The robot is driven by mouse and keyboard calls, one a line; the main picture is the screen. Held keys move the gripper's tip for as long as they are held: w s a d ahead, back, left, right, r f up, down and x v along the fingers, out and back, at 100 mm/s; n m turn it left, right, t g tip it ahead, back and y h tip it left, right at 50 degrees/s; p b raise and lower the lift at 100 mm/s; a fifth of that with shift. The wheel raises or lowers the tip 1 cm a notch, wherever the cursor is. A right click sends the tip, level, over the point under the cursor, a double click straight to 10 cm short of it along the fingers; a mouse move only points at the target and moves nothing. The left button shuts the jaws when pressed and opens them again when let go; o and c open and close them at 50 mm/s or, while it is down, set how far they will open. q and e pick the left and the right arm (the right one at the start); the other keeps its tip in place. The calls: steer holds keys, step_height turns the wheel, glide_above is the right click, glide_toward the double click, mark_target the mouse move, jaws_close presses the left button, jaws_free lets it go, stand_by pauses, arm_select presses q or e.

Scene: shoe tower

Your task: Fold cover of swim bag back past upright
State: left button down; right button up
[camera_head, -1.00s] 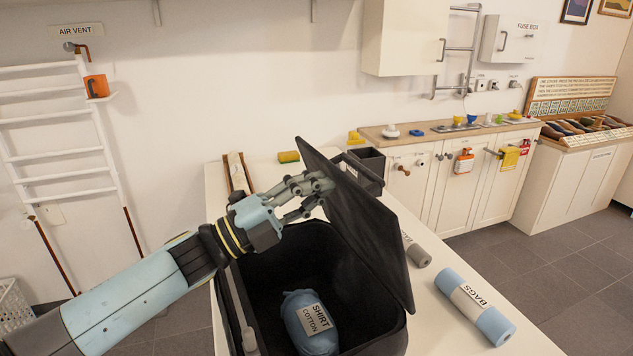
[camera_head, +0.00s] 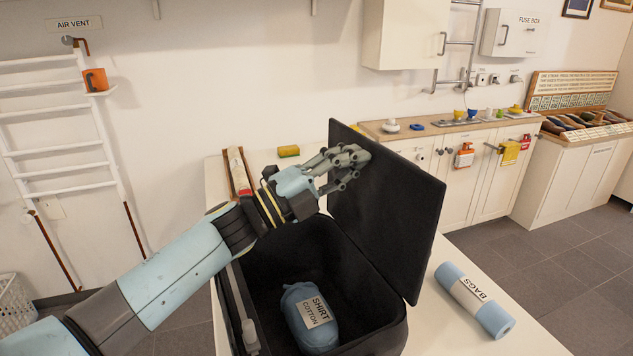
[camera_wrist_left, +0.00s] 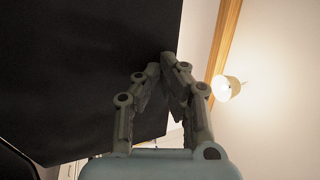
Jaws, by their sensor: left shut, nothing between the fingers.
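The swim bag is a black open case (camera_head: 240,290) on the white table, with its cover (camera_head: 390,205) hinged on the right side. The cover stands about upright, leaning a little outward to the right. A blue roll labelled SHIRT COTTON (camera_head: 312,325) lies inside the bag. My left gripper (camera_head: 358,158) is shut and empty, against or very near the inner face of the cover, close to its upper far edge. In the left wrist view the shut fingertips (camera_wrist_left: 167,62) overlap the dark cover (camera_wrist_left: 85,60) near its edge; contact is not certain. My right gripper is not in view.
A blue roll labelled BAGS (camera_head: 475,300) lies on the table right of the bag. A yellow-green sponge (camera_head: 289,151) sits at the table's back edge. Floor is open between the table and the counter (camera_head: 450,130). A white ladder-like rack (camera_head: 60,145) stands left.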

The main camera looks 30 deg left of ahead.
arm_select(q)
steer(key=shift+w+d+b, duration=0.3)
steer(key=shift+w+d, duration=0.45)
steer(key=shift+w, duration=0.3)
steer(key=shift+w+d+b, duration=0.25)
steer(key=shift+w+d, duration=0.5)
steer(key=shift+w, duration=0.25)
steer(key=shift+a, duration=0.15)
